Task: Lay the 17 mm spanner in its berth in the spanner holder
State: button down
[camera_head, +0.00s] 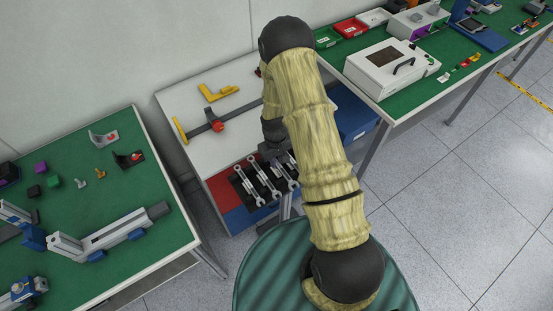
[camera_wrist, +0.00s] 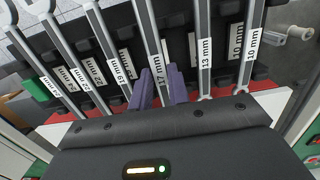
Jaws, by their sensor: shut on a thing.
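The 17 mm spanner (camera_wrist: 148,30) is a grey steel spanner with a white "17 mm" label. In the wrist view its shank runs between the two purple fingers of my gripper (camera_wrist: 161,88), which are shut on it. It lies over the black spanner holder (camera_wrist: 125,58), roughly in line with the neighbouring spanners. I cannot tell whether it touches the holder floor or hangs above it. The holder also shows in the head view (camera_head: 240,184), at the front of the white table; my arm partly hides it, and my fingers are not clear there.
The 13 mm spanner (camera_wrist: 203,35) and 10 mm spanner (camera_wrist: 255,35) lie to the right, and other spanners (camera_wrist: 105,45) to the left. A red-and-black clamp (camera_head: 215,124) and a yellow bracket (camera_head: 218,92) lie behind on the white table (camera_head: 175,98). Green benches flank it.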

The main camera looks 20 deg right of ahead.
jog(key=shift+f+b, duration=0.8)
jog(key=shift+f, duration=0.25)
dwell(0.4)
jog(key=c, duration=1.3)
grip_release()
jog(key=shift+o, duration=0.2)
jog(key=shift+r, duration=0.15)
notch_tip(320, 180, up, 17)
jog(key=w+b, duration=0.1)
jog(key=b, duration=0.2)
jog(key=shift+a, duration=0.2)
jog(key=shift+r, duration=0.1)
